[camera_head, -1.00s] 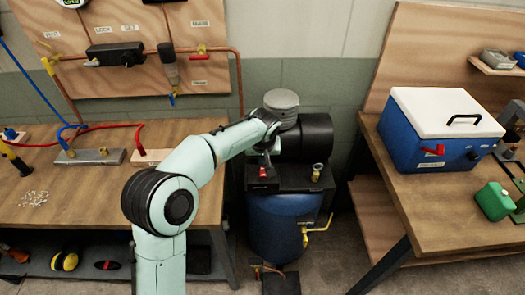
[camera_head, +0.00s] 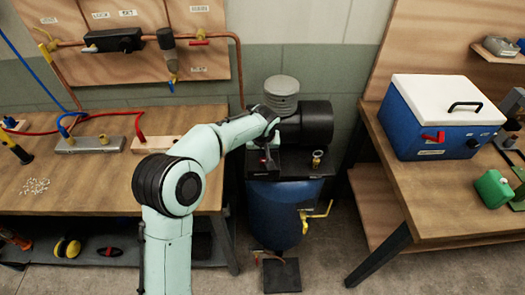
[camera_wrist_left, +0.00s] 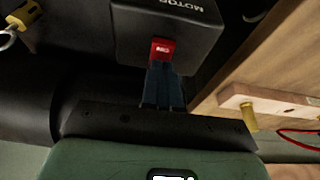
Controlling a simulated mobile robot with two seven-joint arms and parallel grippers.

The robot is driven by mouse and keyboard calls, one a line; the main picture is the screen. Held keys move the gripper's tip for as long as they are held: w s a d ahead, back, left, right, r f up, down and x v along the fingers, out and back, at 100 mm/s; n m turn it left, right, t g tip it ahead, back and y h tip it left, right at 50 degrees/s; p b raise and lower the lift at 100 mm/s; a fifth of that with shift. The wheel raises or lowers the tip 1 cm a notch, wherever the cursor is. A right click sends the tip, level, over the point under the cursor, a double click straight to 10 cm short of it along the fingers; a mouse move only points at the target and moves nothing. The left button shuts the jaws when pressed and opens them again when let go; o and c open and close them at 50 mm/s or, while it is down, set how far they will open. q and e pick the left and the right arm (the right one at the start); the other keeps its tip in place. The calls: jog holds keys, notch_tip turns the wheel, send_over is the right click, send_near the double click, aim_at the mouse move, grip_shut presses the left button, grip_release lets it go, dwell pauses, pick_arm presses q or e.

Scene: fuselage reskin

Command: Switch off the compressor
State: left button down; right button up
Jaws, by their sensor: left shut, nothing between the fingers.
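The compressor has a blue tank (camera_head: 274,214) with a black motor (camera_head: 309,122) on top, standing between the two benches. Its dark switch box, marked "MOTOR" (camera_wrist_left: 190,22), carries a red switch (camera_wrist_left: 162,49) on the face toward my gripper. My left gripper (camera_wrist_left: 163,72) is shut and empty, its fingertips right at the lower edge of the red switch. Whether they touch it I cannot tell. In the head view my left gripper (camera_head: 265,160) is over the compressor's top, small and partly hidden by my arm. My right gripper is not in view.
A wooden bench (camera_head: 95,180) with red and blue hoses stands at left, under a panel with copper pipe. A bench (camera_head: 425,210) at right holds a blue cooler box (camera_head: 420,130) with a white lid. A yellow valve handle (camera_head: 318,210) sticks out from the tank.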

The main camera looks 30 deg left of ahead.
pick_arm(q)
jog(key=shift+s+f, duration=0.25)
jog(key=shift+f, duration=0.25)
jog(key=shift+s+d+f+b, duration=0.25)
jog(key=shift+s+b, duration=0.1)
jog(key=shift+b, duration=0.15)
jog(key=shift+s+d+r, duration=0.15)
jog(key=shift+s+d, duration=0.05)
jog(key=shift+s, duration=0.15)
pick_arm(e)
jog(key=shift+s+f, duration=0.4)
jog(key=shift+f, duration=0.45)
pick_arm(q)
jog(key=shift+r, duration=0.1)
notch_tip(320, 180, up, 6)
jog(key=p, duration=0.2)
jog(key=shift+p, duration=0.4)
jog(key=d+r, duration=0.1)
jog(key=r, duration=0.1)
notch_tip(320, 180, up, 6)
send_over(262, 162)
jog(key=s+d, duration=0.2)
jog(key=s, duration=0.1)
jog(key=shift+w+a+r, duration=0.1)
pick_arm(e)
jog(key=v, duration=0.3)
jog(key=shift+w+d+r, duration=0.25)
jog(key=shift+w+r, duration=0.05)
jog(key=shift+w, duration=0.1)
